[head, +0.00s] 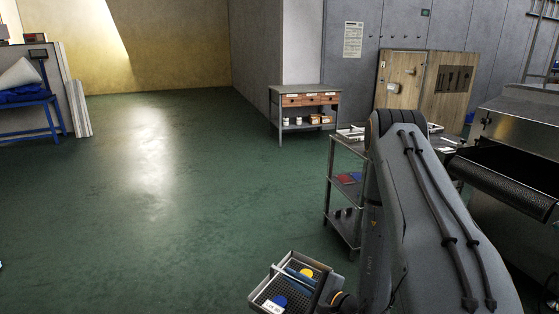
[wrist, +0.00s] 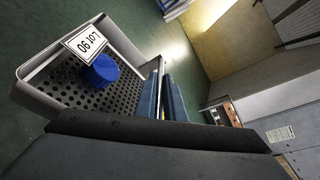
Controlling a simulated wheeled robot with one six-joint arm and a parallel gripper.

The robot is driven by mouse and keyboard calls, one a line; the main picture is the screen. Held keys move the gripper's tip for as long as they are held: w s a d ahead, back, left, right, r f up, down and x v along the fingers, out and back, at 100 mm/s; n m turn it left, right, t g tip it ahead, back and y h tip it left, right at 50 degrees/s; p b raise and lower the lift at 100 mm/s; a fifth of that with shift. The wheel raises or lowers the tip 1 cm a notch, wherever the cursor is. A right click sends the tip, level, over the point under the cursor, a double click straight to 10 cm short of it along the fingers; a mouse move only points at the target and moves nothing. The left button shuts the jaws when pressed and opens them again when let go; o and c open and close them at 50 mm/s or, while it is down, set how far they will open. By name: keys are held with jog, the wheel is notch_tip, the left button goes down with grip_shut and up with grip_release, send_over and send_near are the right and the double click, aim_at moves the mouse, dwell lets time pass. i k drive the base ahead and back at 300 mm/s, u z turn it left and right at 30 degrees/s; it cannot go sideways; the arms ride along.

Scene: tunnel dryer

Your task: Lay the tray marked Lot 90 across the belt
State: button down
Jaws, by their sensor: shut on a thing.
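The dark belt (head: 508,180) is at the right, partly hidden by my arm.
A metal shelf cart (head: 347,235) stands beside my arm, between the tray and the dryer (head: 520,125). A workbench (head: 305,98) stands at the back and a blue table (head: 30,103) at the left. The green floor (head: 140,200) is open at left and centre.

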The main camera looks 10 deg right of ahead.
aim_at(524, 176)
jog(key=i, duration=2)
jog(key=z, duration=3.25)
jog(key=i, duration=1.2)
jog(key=z, duration=0.1)
